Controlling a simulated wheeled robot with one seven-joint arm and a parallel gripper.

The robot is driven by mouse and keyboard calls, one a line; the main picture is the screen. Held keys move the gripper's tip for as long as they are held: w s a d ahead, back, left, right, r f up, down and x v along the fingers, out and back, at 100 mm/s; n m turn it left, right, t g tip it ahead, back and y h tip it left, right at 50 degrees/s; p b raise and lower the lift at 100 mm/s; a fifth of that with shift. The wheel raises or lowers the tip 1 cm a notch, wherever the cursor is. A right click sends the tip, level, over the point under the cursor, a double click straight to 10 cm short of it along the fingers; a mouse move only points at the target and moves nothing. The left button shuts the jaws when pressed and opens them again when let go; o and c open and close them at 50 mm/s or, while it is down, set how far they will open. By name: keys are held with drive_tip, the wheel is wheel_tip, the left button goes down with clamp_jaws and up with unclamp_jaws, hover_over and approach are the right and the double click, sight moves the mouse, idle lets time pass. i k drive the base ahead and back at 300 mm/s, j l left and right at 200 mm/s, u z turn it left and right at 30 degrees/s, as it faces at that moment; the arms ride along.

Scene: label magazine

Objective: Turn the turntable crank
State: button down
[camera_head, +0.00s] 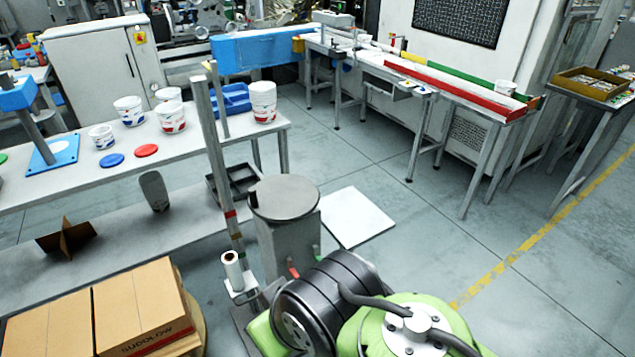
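A round grey disc, which looks like the turntable (285,196), sits on a square grey pedestal (285,240) in the lower middle of the head view. A small red piece (293,271) shows low on the pedestal's front, and a small green piece shows at its right side. I cannot tell whether either is the crank. My green and black arm fills the bottom middle, in front of the pedestal's lower part. My gripper is not visible.
Cardboard boxes (140,308) stand at the lower left. A tall post (212,160) and a white roll (232,268) are left of the pedestal. A long bench (220,152) holds several tubs. A white board (350,218) lies on the floor; the floor to the right is open.

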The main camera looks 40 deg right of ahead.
sight(279, 197)
drive_tip(key=l+z, duration=0.1)
drive_tip(key=z, duration=0.8)
drive_tip(key=i+j+u, duration=0.2)
drive_tip(key=u, duration=0.15)
drive_tip(key=i+j+u, duration=0.1)
drive_tip(key=u, duration=0.25)
drive_tip(key=i+u, duration=0.35)
